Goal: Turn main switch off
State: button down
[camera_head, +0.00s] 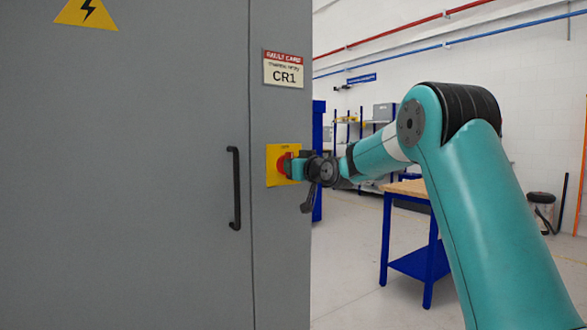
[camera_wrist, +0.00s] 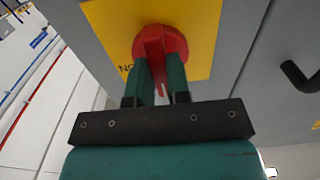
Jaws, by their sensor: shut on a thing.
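The main switch is a red rotary knob (camera_wrist: 160,44) on a yellow plate (camera_wrist: 205,25), mounted on the front of a grey cabinet. In the head view the knob (camera_head: 283,165) and the yellow plate (camera_head: 273,178) sit right of the black door handle. My gripper (camera_wrist: 161,80) is shut on the red knob, with one teal finger on each side of its grip. In the head view my gripper (camera_head: 291,167) reaches the knob from the right. Part of the lettering on the plate is hidden behind the fingers.
The grey cabinet (camera_head: 120,180) fills the left side, with a black handle (camera_head: 235,188) and a CR1 label (camera_head: 283,70) above the switch. A blue-legged workbench (camera_head: 408,188) stands behind my arm. Shelves (camera_head: 365,125) are farther back. Open floor lies between cabinet and bench.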

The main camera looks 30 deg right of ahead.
jog(key=c, duration=1.1)
grip_release()
jog(key=shift+s, duration=0.1)
jog(key=s+b, duration=0.1)
jog(key=s, duration=0.4)
jog(key=s+b, duration=0.1)
jog(key=s, duration=0.5)
jog(key=s+b, duration=0.1)
jog(key=s, duration=0.5)
jog(key=shift+s+d, duration=0.1)
jog(key=shift+d, duration=0.25)
